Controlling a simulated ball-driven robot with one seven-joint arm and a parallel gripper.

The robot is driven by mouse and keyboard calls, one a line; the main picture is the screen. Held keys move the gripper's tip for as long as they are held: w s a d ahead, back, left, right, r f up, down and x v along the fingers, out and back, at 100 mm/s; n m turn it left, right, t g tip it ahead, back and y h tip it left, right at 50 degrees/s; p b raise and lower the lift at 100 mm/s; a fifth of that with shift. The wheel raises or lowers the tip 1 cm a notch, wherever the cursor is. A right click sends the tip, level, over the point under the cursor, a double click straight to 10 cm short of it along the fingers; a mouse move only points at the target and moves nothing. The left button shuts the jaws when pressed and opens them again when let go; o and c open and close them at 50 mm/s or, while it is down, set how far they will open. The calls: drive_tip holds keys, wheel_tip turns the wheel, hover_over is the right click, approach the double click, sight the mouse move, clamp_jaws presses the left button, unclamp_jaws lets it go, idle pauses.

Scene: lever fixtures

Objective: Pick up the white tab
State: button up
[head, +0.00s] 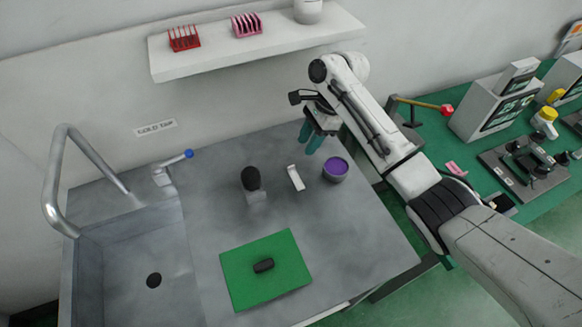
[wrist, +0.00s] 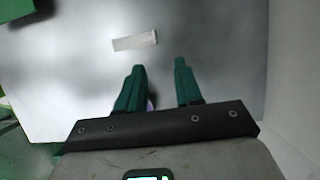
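The white tab (head: 295,178) lies on the grey counter, between a dark knob-topped piece and a purple-filled bowl. In the wrist view the white tab (wrist: 135,41) lies flat beyond my fingertips, a little left of the gap between them. My gripper (head: 311,144) has green fingers and hangs above the back of the counter, up and slightly right of the tab. In the wrist view my gripper (wrist: 159,64) is open, with nothing between the fingertips.
The purple-filled bowl (head: 336,170) stands just right of the tab. The black-topped piece (head: 251,180) stands to its left. A green mat (head: 236,272) holds a dark object (head: 263,265) in front. A sink (head: 120,260) with a tall faucet is left; a shelf (head: 270,48) hangs behind.

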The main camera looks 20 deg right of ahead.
sight(295, 166)
drive_tip(key=shift+s+a+p+x, duration=0.15)
drive_tip(key=shift+p+x, duration=0.15)
drive_tip(key=shift+x, duration=1.45)
drive_tip(key=shift+s+a+p+x, duration=0.1)
drive_tip(key=shift+p+x, duration=0.15)
drive_tip(key=shift+x, duration=1.55)
drive_tip(key=shift+r, duration=0.15)
clamp_jaws()
